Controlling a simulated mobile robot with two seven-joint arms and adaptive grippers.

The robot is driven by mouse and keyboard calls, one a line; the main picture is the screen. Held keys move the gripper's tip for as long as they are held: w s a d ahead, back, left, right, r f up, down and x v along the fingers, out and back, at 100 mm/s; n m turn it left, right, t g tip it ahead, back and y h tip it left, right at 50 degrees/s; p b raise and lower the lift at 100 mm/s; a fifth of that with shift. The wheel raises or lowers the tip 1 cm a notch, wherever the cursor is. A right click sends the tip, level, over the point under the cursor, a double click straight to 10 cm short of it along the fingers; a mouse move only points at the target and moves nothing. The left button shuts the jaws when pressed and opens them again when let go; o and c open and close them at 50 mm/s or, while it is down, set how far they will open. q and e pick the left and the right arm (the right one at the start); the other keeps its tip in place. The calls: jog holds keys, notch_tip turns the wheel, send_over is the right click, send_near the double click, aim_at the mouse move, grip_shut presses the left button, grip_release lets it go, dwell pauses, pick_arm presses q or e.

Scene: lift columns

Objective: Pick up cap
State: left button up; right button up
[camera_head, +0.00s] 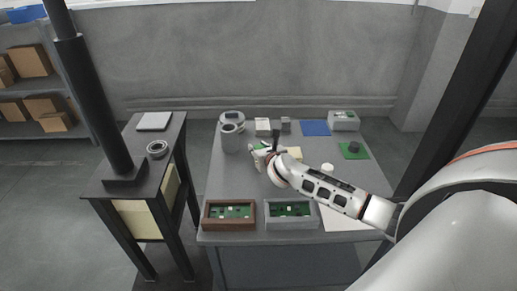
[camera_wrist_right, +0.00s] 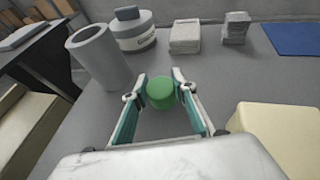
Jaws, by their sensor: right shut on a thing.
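A green cap (camera_wrist_right: 161,92) sits between the fingertips of my right gripper (camera_wrist_right: 160,88) in the right wrist view, and the fingers are closed on its sides. In the head view the right gripper (camera_head: 262,153) is over the middle left of the grey table (camera_head: 235,185), and the cap is too small there to make out clearly. I cannot tell whether the cap touches the table. My left gripper is not in view.
A grey tube (camera_wrist_right: 98,58) stands left of the gripper, with a round grey container (camera_wrist_right: 133,32) behind it. A cream block (camera_wrist_right: 280,132) lies close on the right. Brown (camera_head: 206,216) and grey (camera_head: 290,223) trays with green boards stand at the front edge.

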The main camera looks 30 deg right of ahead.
jog(key=shift+r+p, duration=0.35)
jog(key=shift+r, duration=0.25)
notch_tip(320, 180, up, 4)
jog(key=p, duration=0.4)
jog(key=shift+r, duration=0.1)
notch_tip(320, 180, up, 7)
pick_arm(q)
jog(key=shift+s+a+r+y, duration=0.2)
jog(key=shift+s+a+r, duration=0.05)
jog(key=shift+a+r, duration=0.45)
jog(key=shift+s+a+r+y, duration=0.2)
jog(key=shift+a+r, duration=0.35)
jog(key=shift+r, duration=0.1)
pick_arm(e)
notch_tip(320, 180, up, 10)
send_over(258, 147)
jog(key=shift+d, duration=0.1)
